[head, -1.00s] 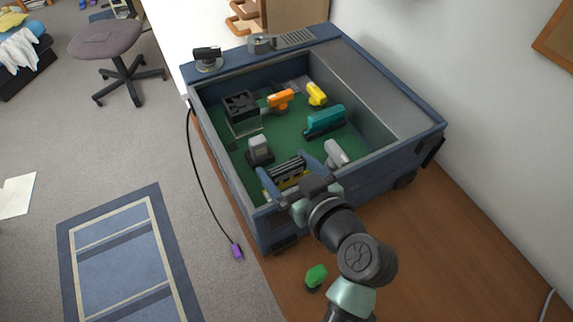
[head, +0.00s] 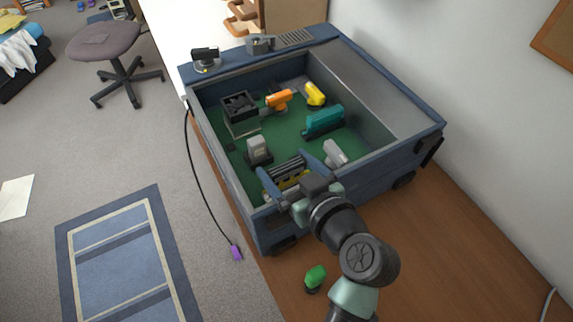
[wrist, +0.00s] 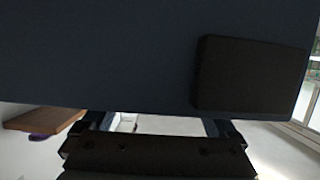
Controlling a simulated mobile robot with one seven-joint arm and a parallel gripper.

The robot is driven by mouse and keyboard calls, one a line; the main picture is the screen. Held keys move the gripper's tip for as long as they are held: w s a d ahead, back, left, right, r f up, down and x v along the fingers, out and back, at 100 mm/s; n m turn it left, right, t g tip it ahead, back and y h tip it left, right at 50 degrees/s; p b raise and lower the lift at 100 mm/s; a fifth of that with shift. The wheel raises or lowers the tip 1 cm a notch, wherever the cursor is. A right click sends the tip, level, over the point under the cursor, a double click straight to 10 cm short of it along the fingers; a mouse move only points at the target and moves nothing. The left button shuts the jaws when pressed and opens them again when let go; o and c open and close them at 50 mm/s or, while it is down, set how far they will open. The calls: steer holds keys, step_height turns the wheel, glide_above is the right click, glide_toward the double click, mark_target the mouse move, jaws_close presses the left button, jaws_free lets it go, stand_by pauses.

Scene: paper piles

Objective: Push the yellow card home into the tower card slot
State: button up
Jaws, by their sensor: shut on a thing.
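The tower (head: 220,187) is an open blue case lying on the wooden table, with a green board (head: 288,143) inside. My gripper (head: 290,180) reaches over its near wall, one blue finger on each side of the yellow card (head: 293,183). It is shut on this card, of which only a small part shows. The card lies against the dark ribbed card slot (head: 284,168); how deep it sits is hidden by my gripper. In the wrist view the tower's blue outer wall (wrist: 100,60) fills the upper part, and the card cannot be made out.
Inside the tower stand a black fan block (head: 240,106), orange (head: 279,99), yellow (head: 315,94) and teal (head: 323,121) parts, and grey parts (head: 258,150) beside my gripper. A green-topped object (head: 315,276) stands on the wooden table (head: 440,235). A purple-ended cable (head: 236,252) hangs left.

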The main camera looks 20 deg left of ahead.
steer(key=shift+f, duration=0.2)
stand_by(0.3)
steer(key=o, duration=1)
